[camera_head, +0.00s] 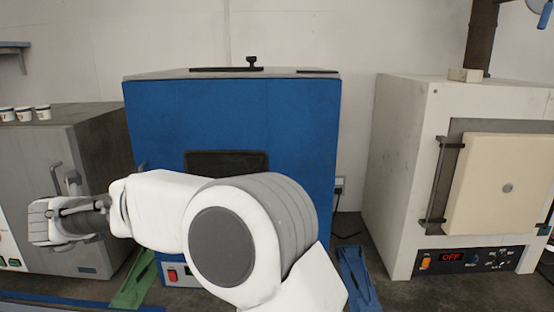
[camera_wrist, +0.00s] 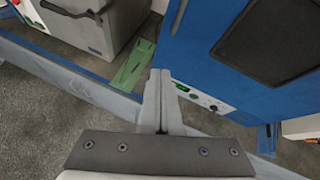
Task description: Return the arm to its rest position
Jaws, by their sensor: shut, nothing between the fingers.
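My arm (camera_head: 160,208) reaches across the front of the blue sieve shaker cabinet (camera_head: 230,125) toward the left in the head view. My gripper (camera_head: 45,222) is at the left side, in front of the grey machine. In the wrist view, the fingers of my gripper (camera_wrist: 158,78) are together, with nothing between them. They point at the gap between the blue cabinet (camera_wrist: 205,60) on the right and the grey machine (camera_wrist: 85,28) at upper left. My arm hides part of the blue cabinet's lower front.
The grey machine (camera_head: 95,150) stands at left with three small white cups (camera_head: 24,113) on top. A white furnace (camera_head: 405,150) with a display reading OFF stands at right. A green part (camera_head: 134,285) and blue part (camera_head: 357,280) lie beside the cabinet.

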